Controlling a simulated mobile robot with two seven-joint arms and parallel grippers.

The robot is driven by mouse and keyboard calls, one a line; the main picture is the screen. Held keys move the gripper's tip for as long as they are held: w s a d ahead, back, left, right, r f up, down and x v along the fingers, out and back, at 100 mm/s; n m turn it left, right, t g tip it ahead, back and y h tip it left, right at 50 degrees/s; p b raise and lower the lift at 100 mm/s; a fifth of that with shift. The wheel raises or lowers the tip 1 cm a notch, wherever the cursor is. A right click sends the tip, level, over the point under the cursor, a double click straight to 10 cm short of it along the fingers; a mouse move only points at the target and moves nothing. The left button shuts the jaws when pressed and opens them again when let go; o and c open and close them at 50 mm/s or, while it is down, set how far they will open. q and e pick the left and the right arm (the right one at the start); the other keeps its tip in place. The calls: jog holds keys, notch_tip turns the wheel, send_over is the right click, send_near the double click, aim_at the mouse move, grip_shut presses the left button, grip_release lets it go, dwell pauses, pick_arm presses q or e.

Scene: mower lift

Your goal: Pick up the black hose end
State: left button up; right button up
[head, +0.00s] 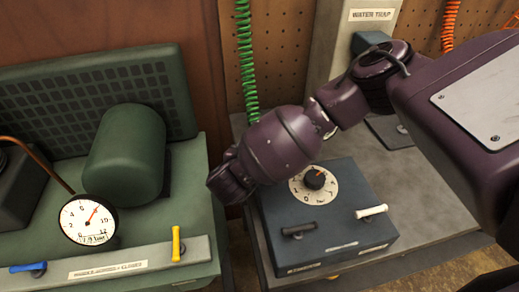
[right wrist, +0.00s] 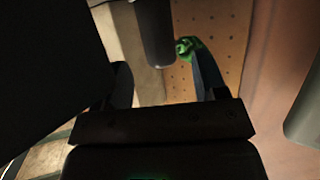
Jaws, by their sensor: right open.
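I cannot make out a black hose end in either view. A green coiled hose (head: 246,60) hangs down in front of the pegboard in the head view. A small green piece, likely part of that hose, shows close to the right-hand finger in the right wrist view (right wrist: 186,47). My left gripper is not in view.
A dark control box (head: 335,225) with a dial and two levers stands below my right arm. A green machine (head: 125,155) with a gauge (head: 88,219) is at the left. A grey post labelled "water trap" (head: 372,15) and an orange coiled hose (head: 449,22) are behind.

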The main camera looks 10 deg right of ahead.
jog(key=x, duration=0.4)
jog(key=shift+w+d+f+b, duration=0.1)
jog(key=shift+d+b, duration=0.05)
jog(key=shift+b, duration=0.15)
jog(key=c, duration=1.1)
